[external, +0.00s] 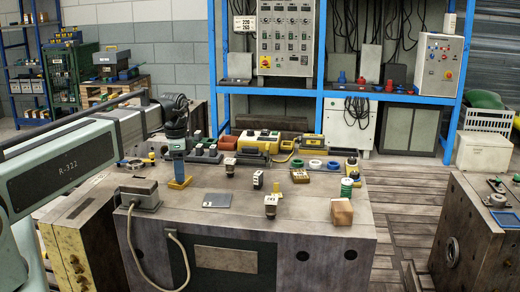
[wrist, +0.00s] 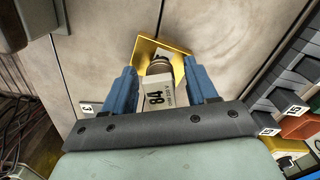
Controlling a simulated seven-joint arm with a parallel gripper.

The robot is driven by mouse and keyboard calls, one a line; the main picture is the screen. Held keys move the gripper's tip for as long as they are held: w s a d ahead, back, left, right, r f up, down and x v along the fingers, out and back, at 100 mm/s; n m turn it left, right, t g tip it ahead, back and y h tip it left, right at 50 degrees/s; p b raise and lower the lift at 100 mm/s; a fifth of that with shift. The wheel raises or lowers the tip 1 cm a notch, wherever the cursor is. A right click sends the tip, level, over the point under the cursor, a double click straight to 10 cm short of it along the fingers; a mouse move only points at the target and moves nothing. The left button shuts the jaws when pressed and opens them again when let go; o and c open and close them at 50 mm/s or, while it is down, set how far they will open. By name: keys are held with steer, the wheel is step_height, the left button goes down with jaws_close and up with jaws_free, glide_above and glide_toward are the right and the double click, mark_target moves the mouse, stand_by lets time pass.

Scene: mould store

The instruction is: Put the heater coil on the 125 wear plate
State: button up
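My gripper (wrist: 160,88) has two blue fingers, spread on either side of a white block marked 84 (wrist: 155,100) with a brown round end. Narrow gaps show between the block and the fingers. A yellow plate (wrist: 178,50) frames the block's far end; the yellow part (external: 180,171) also shows under my gripper (external: 178,155) in the external view. Which thing is the heater coil I cannot tell for sure. A flat grey plate (external: 217,200) lies on the bench to the right; no number on it is readable. Several small tagged parts stand farther right, one at the front (external: 271,205).
A grey box with a cable (external: 139,193) stands at the bench's left front. A wooden block (external: 341,212) and green stacked rings (external: 346,188) stand at the right. Yellow cases (external: 259,142) and dark modules line the back. Bare bench (external: 230,222) surrounds the grey plate.

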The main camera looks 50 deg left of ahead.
steer(key=shift+r, duration=0.1)
step_height(320, 180, up, 12)
stand_by(0.9)
